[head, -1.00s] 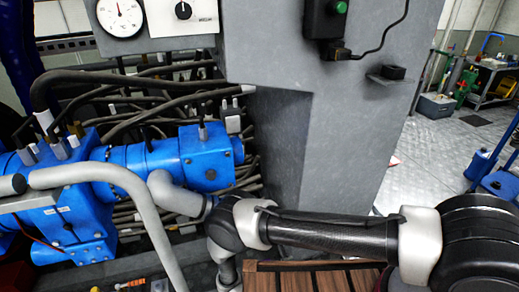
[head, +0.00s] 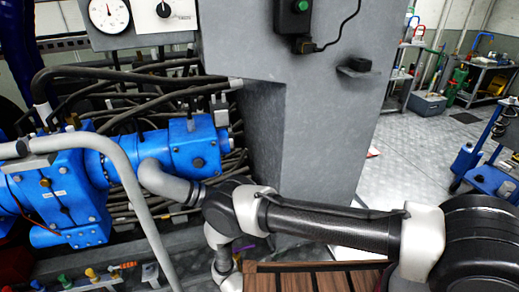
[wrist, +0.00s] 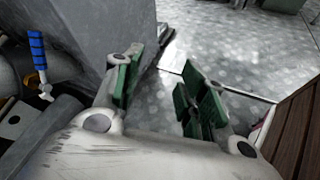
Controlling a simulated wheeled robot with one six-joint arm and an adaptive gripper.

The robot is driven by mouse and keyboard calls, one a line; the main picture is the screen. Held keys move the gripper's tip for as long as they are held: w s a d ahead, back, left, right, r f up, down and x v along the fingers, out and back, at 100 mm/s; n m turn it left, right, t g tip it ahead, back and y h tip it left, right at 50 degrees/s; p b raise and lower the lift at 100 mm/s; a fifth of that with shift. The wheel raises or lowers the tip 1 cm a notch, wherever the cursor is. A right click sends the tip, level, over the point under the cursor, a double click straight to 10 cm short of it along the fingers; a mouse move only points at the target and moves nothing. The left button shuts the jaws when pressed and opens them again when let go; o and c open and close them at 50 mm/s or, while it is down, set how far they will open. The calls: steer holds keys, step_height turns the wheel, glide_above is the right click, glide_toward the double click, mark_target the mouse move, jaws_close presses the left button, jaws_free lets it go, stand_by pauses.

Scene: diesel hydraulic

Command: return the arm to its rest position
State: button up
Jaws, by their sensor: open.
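My arm reaches across the lower right of the head view, bent at the elbow near the blue pump unit, with its far end pointing down. My gripper (wrist: 160,92) shows in the wrist view. Its green-padded fingers are apart, with only the metal floor seen between them. It holds nothing. In the head view the gripper is hidden or cut off at the bottom edge.
A blue pump unit (head: 60,195) with grey hoses stands at left, behind a grey rail (head: 135,190). A grey cabinet (head: 325,120) stands beyond my arm. A wooden slatted surface (head: 320,281) lies below it. Open floor (head: 405,160) is at right.

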steer(key=w+a+r+m+y, duration=0.3)
steer(key=w+a+r+y, duration=0.15)
steer(key=w+r, duration=0.5)
steer(key=w+a+r+m+y, duration=0.3)
steer(key=w+a+r, duration=0.3)
steer(key=w+r, duration=0.35)
steer(key=w+d+r+m+y, duration=0.2)
steer(key=r, duration=0.7)
steer(key=w+d+r+m+g+y, duration=0.1)
steer(key=w+r+m+y, duration=0.1)
steer(key=r, duration=0.8)
steer(key=w+d+r+m+y, duration=0.1)
steer(key=w+d+r+y, duration=0.1)
steer(key=r, duration=0.7)
steer(key=s+d+r+m+g, duration=0.1)
steer(key=s+d+r+m, duration=0.3)
steer(key=s+d+r, duration=0.85)
steer(key=s+d+r+m+g+h, duration=0.1)
steer(key=s+d+r+m+h, duration=0.1)
steer(key=s+d, duration=0.8)
steer(key=s+d+r+m+g+h, duration=0.1)
steer(key=s+d+r+m, duration=0.3)
steer(key=s+d, duration=0.6)
steer(key=s+m+g, duration=0.1)
steer(key=s, duration=0.5)
steer(key=shift+s+d+m+h, duration=0.15)
steer(key=shift+s+m+h, duration=0.2)
steer(key=shift+m, duration=0.05)
